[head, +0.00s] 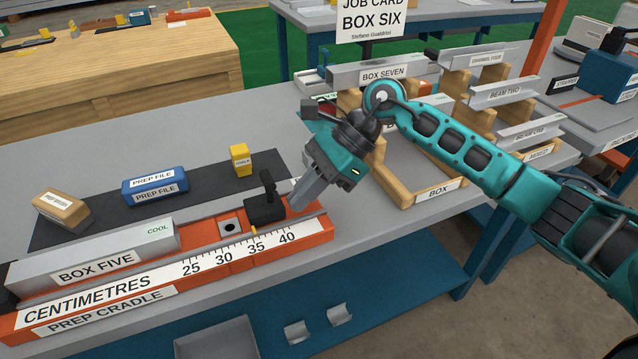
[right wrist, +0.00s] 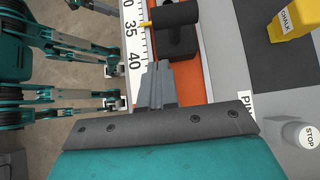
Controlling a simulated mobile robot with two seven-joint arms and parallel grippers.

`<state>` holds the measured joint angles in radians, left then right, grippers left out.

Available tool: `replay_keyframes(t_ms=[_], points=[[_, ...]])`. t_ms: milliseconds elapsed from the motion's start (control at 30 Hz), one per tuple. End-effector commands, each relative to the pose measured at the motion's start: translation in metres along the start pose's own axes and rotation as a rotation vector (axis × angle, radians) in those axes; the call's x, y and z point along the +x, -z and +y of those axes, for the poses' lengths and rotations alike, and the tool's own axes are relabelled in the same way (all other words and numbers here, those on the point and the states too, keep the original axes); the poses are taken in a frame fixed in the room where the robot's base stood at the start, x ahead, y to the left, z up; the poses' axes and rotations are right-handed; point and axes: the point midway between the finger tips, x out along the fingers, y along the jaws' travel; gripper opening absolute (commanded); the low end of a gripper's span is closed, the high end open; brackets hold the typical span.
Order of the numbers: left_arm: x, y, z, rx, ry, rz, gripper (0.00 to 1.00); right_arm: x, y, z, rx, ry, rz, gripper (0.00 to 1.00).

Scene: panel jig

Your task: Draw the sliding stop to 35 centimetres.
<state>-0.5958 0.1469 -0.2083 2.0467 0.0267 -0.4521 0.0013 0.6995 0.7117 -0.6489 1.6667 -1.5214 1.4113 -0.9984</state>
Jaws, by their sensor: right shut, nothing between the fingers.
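The sliding stop (head: 265,207) is a black block with an upright handle on the orange prep cradle (head: 318,232). Its yellow pointer (head: 253,230) stands close to the 35 mark on the centimetre scale (head: 240,252). In the right wrist view the stop (right wrist: 180,40) also shows, with the pointer (right wrist: 147,24) level with about 35. My right gripper (head: 297,203) is shut and empty, its fingers pointing down just right of the stop, at the 40 end. The fingers (right wrist: 157,72) look close to the stop; I cannot tell whether they touch. My left gripper is out of view.
The grey box five channel (head: 95,255) lies in the cradle left of the stop. A yellow chalk block (head: 240,160), a blue prep file (head: 155,186) and a tan block (head: 62,210) stand behind on the dark mat. A wooden rack (head: 402,200) stands to the right.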

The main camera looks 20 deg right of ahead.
Motion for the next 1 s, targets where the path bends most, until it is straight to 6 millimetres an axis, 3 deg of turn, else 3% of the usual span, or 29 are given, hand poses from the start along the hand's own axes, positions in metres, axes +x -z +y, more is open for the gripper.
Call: replay_keyframes(t_ms=[333,533,1000], points=[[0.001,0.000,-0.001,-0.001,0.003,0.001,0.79,0.001,-0.001,0.000,-0.001,0.000,0.000,0.00],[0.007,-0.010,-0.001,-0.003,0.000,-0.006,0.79,0.009,-0.006,0.000,-0.004,0.001,0.000,0.00],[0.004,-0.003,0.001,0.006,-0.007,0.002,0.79,0.009,-0.007,0.001,-0.001,-0.003,0.000,0.00]])
